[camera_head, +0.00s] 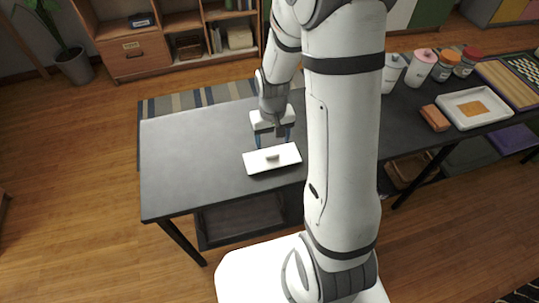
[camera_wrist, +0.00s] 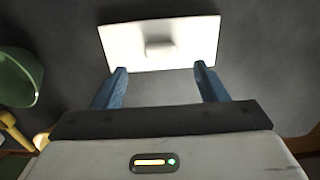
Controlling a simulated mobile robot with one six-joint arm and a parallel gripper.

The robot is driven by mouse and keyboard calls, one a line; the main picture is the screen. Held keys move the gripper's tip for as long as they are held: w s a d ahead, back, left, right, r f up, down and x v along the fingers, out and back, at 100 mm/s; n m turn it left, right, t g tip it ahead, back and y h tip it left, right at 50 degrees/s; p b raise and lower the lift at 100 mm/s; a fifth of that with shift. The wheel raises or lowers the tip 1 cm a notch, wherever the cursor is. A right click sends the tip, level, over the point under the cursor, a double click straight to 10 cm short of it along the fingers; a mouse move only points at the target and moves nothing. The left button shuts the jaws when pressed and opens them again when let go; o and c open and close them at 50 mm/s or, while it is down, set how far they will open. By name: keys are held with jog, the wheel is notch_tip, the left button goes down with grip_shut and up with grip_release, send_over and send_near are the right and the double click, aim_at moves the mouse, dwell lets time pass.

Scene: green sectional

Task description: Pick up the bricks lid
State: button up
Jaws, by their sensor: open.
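The bricks lid is a flat white rectangular plate (camera_head: 285,160) with a small raised knob in its middle. It lies on the dark table in the head view, just in front of my gripper (camera_head: 271,137). In the wrist view the lid (camera_wrist: 140,55) lies beyond the fingertips, with its knob roughly centred between them. My gripper (camera_wrist: 158,75) has two blue fingers, which are spread apart with nothing between them. The fingertips appear close to the lid's near edge; whether they touch it I cannot tell.
The dark table (camera_head: 190,160) is clear left of the lid. To the right stand several lidded jars (camera_head: 420,68), an orange-brown brick (camera_head: 435,118) and a white tray (camera_head: 456,117). A green rounded object (camera_wrist: 18,75) shows at the left of the wrist view. Shelves stand behind.

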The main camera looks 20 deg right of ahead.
aim_at(272, 153)
jog(key=shift+f, duration=3.15)
jog(key=shift+c, duration=0.3)
jog(key=c, duration=1)
